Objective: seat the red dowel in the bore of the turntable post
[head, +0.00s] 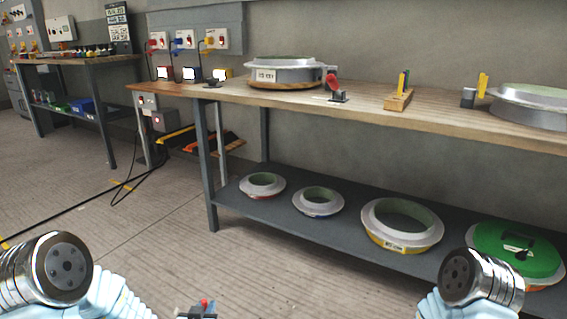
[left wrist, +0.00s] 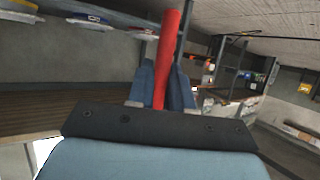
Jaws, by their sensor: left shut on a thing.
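The red dowel (left wrist: 168,50) is clamped between the two blue-grey fingers of my left gripper (left wrist: 162,78) and sticks out well past their tips. In the head view a small red end of it (head: 205,302) shows above the same gripper (head: 197,312) at the bottom edge, in front of and well short of the bench. A round grey mould on a wooden turntable base (head: 285,84) stands on the bench. A small dark stand with a red knob (head: 331,82) is beside it. I cannot make out the post's bore. My right gripper is out of view.
The wooden bench top (head: 360,110) also carries a yellow-clamped wooden block (head: 398,101) and another mould (head: 530,108). The lower shelf (head: 275,210) holds several ring moulds and a green lid (head: 512,250). A black cable (head: 120,190) lies on the floor at left. Floor before the bench is clear.

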